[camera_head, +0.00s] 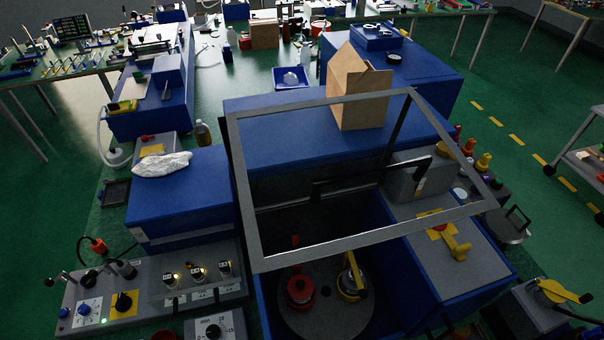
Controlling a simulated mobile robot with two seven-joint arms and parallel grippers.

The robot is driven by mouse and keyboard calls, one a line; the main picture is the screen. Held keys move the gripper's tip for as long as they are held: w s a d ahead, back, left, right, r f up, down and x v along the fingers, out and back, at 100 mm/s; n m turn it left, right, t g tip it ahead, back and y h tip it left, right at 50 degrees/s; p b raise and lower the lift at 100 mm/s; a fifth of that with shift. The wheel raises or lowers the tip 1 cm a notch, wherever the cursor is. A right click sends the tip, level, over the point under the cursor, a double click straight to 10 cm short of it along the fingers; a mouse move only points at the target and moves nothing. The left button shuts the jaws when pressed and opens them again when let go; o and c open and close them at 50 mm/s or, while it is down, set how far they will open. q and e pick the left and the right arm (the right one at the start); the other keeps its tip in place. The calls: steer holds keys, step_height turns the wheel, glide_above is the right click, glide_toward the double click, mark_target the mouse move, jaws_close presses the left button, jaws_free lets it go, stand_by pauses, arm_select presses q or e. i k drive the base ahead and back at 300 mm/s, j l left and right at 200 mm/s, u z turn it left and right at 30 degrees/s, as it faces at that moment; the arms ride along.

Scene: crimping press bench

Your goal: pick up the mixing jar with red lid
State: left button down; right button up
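The mixing jar with red lid (300,291) stands on a round grey plate (326,316) inside the blue machine, low in the middle of the head view. A jar with a yellow clamp or lid (352,286) stands to its right on the same plate, apart from it. A raised grey-framed clear cover (345,243) tilts above and behind the jars. The jar's lower body is mostly hidden under its lid. Neither of my grippers shows.
A grey control box (145,290) with knobs and lamps stands to the left. A yellow-handled switch (458,248) sits on the machine's right side. A cardboard box (358,95) rests on the blue casing behind the cover. The blue walls border the jar well.

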mark_target(294, 301)
steer(key=l+u, duration=0.2)
steer(key=u, duration=0.15)
steer(key=l+u, duration=0.45)
steer(key=u, duration=0.3)
